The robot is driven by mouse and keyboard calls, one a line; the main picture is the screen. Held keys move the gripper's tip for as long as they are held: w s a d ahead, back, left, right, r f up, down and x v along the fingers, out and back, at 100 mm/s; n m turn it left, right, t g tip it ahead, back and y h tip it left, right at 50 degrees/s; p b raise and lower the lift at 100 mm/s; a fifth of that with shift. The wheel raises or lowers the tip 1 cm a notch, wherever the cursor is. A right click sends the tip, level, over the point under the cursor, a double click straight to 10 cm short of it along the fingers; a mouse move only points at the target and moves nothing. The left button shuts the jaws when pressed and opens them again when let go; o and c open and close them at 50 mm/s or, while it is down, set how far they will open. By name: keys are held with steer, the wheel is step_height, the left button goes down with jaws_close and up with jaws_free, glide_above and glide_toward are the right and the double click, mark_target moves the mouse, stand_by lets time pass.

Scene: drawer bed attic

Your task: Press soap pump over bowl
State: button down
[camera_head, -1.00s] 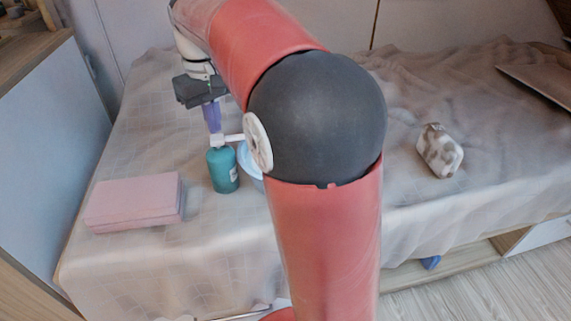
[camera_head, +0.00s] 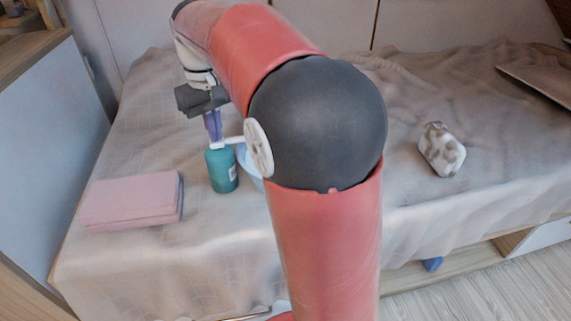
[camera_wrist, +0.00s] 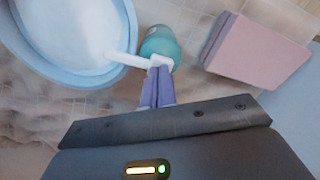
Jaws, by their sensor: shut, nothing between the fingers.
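A teal soap bottle (camera_head: 222,172) with a white pump head stands upright on the covered bed. It also shows in the wrist view (camera_wrist: 160,42), with its white pump spout (camera_wrist: 122,60) reaching left over the rim of a light blue bowl (camera_wrist: 70,35). In the head view the bowl (camera_head: 250,162) is mostly hidden behind my arm. My gripper (camera_head: 217,141) is shut, its purple fingers pointing down at the pump head. In the wrist view the fingertips (camera_wrist: 159,70) meet the pump top and seem to touch it.
A pink box (camera_head: 131,202) lies left of the bottle; it also shows in the wrist view (camera_wrist: 257,50). A brown and white object (camera_head: 440,150) lies on the bed at right. A dark panel (camera_head: 540,80) rests at the far right. The bed's middle is hidden by my arm.

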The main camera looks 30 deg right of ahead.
steer(key=shift+r, duration=0.1)
steer(key=shift+r+p, duration=1.3)
steer(key=shift+p, duration=0.05)
step_height(320, 180, up, 3)
steer(key=p, duration=0.2)
steer(key=shift+f+p, duration=0.15)
steer(key=shift+p, duration=0.2)
step_height(320, 180, up, 3)
steer(key=shift+r, duration=0.15)
steer(key=shift+s, duration=0.1)
